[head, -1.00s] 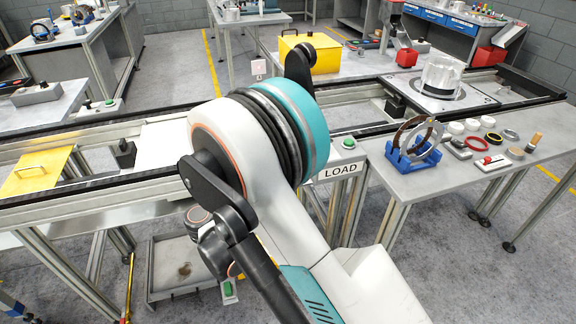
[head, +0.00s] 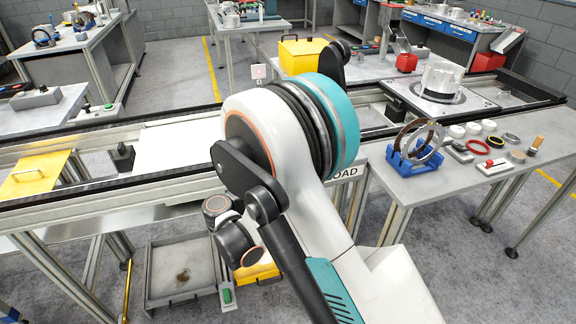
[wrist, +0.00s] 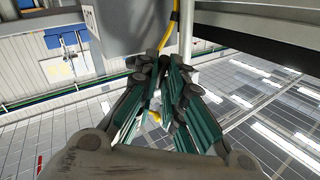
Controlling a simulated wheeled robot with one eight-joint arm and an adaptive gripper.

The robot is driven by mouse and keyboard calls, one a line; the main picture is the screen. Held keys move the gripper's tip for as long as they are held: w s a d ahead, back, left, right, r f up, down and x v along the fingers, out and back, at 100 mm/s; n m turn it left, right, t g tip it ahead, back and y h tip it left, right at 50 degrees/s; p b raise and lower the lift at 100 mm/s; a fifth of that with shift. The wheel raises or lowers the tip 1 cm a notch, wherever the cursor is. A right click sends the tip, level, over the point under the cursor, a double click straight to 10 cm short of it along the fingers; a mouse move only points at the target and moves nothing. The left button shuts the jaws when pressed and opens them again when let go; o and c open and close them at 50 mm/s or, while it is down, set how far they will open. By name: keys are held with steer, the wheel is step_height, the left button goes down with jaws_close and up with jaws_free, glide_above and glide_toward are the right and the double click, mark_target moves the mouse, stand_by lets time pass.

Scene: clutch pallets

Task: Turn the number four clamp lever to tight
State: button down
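I cannot make out a number four clamp lever or its marking in either view. In the head view, a pallet plate (head: 475,104) on the conveyor at right carries a shiny metal clutch housing (head: 442,78); no lever is clear on it. My gripper (wrist: 160,68) shows in the wrist view with dark, teal-padded fingers. In the head view my arm bends down in front of the conveyor, and the gripper itself is hidden.
A grey box (wrist: 115,25) and a yellow cable (wrist: 170,28) are close to the fingertips in the wrist view. A side bench holds a blue stand (head: 414,158) with rings and small parts. A grey tray (head: 182,268) sits low under the conveyor. Yellow boxes stand nearby.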

steer(key=shift+f, duration=0.1)
steer(key=shift+w+d+f+n+t+h, duration=0.1)
steer(key=shift+d+f+n+t+h, duration=0.2)
steer(key=shift+n+t, duration=0.4)
steer(key=shift+w+d+f+n+t+h, duration=0.1)
steer(key=shift+d+n+t+h, duration=0.15)
steer(key=shift+n+t+h, duration=0.4)
steer(key=shift+w+d+f+n+t+h, duration=0.1)
steer(key=shift+d+f+n+t+h, duration=0.15)
steer(key=shift+n+t, duration=0.4)
steer(key=c, duration=1.7)
jaws_free()
steer(key=shift+r, duration=0.1)
